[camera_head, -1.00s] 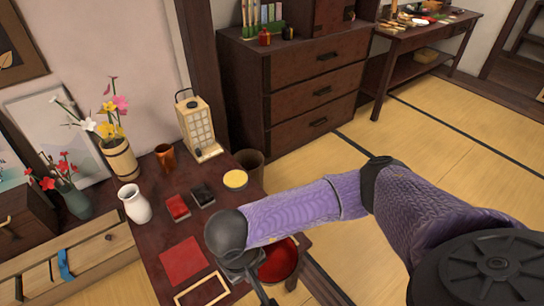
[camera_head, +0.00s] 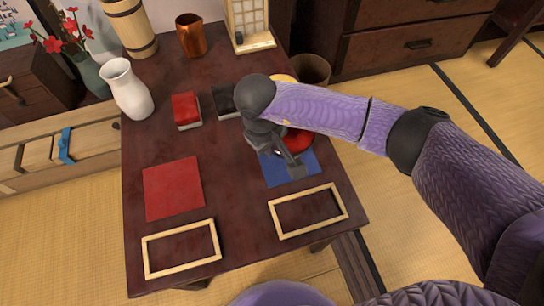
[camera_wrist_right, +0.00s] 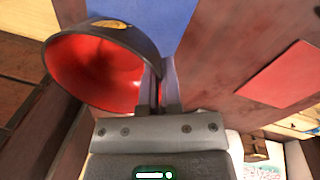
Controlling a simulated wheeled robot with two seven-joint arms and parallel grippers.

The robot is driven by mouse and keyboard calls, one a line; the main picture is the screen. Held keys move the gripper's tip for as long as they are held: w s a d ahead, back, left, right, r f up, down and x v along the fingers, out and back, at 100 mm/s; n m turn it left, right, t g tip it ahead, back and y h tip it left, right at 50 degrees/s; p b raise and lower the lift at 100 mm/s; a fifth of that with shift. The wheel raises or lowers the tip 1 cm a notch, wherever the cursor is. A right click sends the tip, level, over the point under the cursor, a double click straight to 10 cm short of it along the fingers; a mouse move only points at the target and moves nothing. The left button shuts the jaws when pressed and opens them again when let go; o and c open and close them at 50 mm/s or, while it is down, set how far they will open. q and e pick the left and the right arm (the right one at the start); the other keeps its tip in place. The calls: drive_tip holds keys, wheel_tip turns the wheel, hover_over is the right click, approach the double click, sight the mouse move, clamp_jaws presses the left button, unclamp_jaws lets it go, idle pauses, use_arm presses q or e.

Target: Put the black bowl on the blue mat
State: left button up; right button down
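The black bowl with a red inside (camera_head: 299,139) is partly hidden by my right gripper in the head view. In the right wrist view the bowl (camera_wrist_right: 100,72) is at the upper left, its rim reaching the fingers. My right gripper (camera_head: 296,170) is shut on the bowl's rim, its fingers close together in the right wrist view (camera_wrist_right: 163,80). The blue mat (camera_head: 279,177) lies on the table under the gripper, partly covered; the bowl overlaps its far edge in the picture. I cannot tell whether the bowl touches the mat. My left gripper is not in view.
The dark table (camera_head: 235,185) also holds a red mat (camera_head: 172,188), two wooden frames (camera_head: 181,273) (camera_head: 345,197), a red box (camera_head: 186,109), a dark box (camera_head: 226,101), a white vase (camera_head: 127,90) and a copper cup (camera_head: 190,36). A yellow-topped container (camera_head: 285,77) is mostly hidden behind my arm.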

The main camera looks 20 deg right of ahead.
wheel_tip(320, 180, down, 3)
drive_tip(key=shift+b, duration=0.6)
drive_tip(key=shift+f+b, duration=0.35)
drive_tip(key=shift+f, duration=0.25)
drive_tip(key=shift+r, duration=0.25)
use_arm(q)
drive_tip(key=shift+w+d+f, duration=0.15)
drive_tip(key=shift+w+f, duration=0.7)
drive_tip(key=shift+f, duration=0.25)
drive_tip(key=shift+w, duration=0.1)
use_arm(e)
drive_tip(key=shift+f, duration=0.1)
drive_tip(key=c, duration=1.3)
unclamp_jaws()
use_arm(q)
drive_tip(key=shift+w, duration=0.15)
use_arm(e)
drive_tip(key=o, duration=0.5)
